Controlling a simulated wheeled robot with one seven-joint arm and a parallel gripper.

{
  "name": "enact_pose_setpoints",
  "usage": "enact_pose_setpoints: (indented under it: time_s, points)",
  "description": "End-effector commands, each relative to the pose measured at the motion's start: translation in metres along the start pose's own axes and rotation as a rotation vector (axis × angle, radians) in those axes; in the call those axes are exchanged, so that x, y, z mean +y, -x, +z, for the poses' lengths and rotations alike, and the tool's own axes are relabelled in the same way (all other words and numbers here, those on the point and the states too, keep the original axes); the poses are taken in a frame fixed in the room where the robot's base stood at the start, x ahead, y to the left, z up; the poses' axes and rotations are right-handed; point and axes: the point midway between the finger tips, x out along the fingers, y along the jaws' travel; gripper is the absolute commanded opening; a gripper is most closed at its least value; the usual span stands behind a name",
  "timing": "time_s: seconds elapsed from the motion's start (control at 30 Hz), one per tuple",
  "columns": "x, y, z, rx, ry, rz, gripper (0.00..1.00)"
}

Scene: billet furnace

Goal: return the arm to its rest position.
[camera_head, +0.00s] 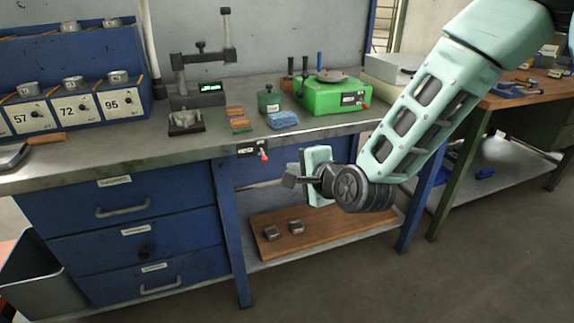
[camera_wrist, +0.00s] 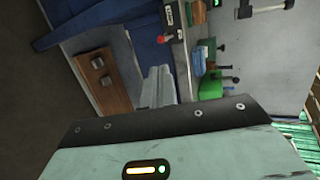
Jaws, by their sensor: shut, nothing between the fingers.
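My arm reaches in from the upper right in the head view, and its end hangs in front of the workbench (camera_head: 110,153). My gripper (camera_head: 288,182) is at the arm's end, below the bench's front edge and pointing left. It is shut and empty, and it looks apart from the bench. In the wrist view my gripper (camera_wrist: 158,72) shows as a narrow grey shape beside the wooden shelf board.
A wooden board (camera_head: 330,233) with two small metal blocks lies on the lower shelf. A green device (camera_head: 330,97) and a stand with a display (camera_head: 197,94) are on the benchtop. Blue drawers (camera_head: 140,235) are at left. The grey floor (camera_head: 450,275) in front is clear.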

Motion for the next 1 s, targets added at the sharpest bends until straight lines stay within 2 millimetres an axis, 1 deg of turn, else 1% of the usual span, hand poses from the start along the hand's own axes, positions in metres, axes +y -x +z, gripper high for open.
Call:
enact_pose_setpoints:
  time_s: [0.03,0.1,0.2,0.53,0.67,0.77,0.87,0.9,0.97,1.0]
  points:
    - [0.001,0.006,0.000,0.000,0.001,0.000,0.00]
    - [0.002,0.011,0.000,-0.001,0.001,0.000,0.00]
    - [0.003,0.016,0.000,-0.001,0.001,0.000,0.00]
    - [0.003,0.017,0.001,-0.001,0.002,0.001,0.00]
    - [-0.001,0.025,0.010,-0.027,0.074,0.043,0.00]
    - [-0.004,0.044,0.029,-0.088,0.232,0.136,0.00]
    - [-0.004,0.077,0.050,-0.183,0.463,0.267,0.00]
    - [-0.003,0.093,0.057,-0.229,0.562,0.322,0.00]
    - [-0.001,0.118,0.066,-0.300,0.707,0.400,0.00]
    - [0.001,0.137,0.071,-0.351,0.801,0.451,0.00]
